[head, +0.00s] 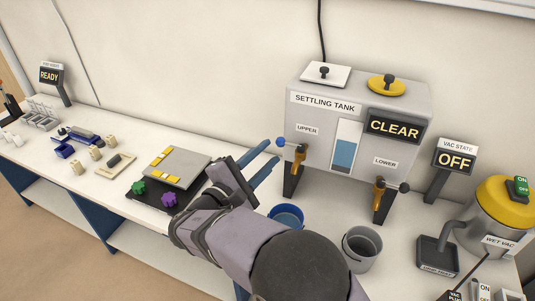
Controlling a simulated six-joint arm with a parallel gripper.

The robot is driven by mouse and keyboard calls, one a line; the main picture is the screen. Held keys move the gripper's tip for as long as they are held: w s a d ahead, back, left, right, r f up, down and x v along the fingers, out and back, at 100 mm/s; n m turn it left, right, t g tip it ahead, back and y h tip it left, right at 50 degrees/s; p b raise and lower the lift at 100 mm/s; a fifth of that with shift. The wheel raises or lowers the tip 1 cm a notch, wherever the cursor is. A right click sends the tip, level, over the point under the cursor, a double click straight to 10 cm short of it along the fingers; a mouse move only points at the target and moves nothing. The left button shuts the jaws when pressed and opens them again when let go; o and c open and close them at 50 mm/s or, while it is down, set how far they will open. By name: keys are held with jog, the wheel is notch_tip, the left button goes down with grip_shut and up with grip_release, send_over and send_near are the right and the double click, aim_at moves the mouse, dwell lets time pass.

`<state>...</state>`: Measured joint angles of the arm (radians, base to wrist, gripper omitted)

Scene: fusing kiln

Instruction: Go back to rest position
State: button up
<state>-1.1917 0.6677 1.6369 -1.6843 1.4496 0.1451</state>
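My gripper (272,152) is in the middle of the head view, above the bench and left of the settling tank (304,114). Its two blue fingers are apart with nothing visible between them. They point up and to the right, toward the blue-knobbed upper tap (299,157); I cannot tell how close they are in depth. My arm reaches in from the bottom of the view and hides part of the bench.
A blue bucket (287,214) and a grey bucket (361,249) stand below the tank's taps. A grey plate (177,168) with yellow pieces lies left of my gripper, near green and purple knobs. A yellow-topped wet vac (491,223) stands right; its sign reads OFF.

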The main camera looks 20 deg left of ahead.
jog(key=s+d+f+m+g+h+b, duration=0.1)
jog(key=s+d+f+m+g+b, duration=0.1)
jog(key=s+d+f+m+g, duration=0.4)
jog(key=s+d+f+m+g+h+b, duration=0.2)
jog(key=s+d+f+g+b, duration=0.15)
jog(key=f, duration=0.55)
jog(key=s+d+f+m+g+y+p, duration=0.1)
jog(key=s+d+m+g+y+p, duration=0.15)
jog(key=d+m, duration=0.45)
jog(key=s+d+f+m+g+y+p, duration=0.1)
jog(key=s+d+f+m+g+y, duration=0.2)
jog(key=d, duration=0.8)
jog(key=s+d+m+g+y+p, duration=0.1)
jog(key=s+d+m+g+p, duration=0.2)
jog(key=d, duration=0.7)
notch_tip(320, 180, up, 25)
jog(key=s+m+p, duration=0.1)
jog(key=p, duration=2.3)
jog(key=shift+s, duration=0.25)
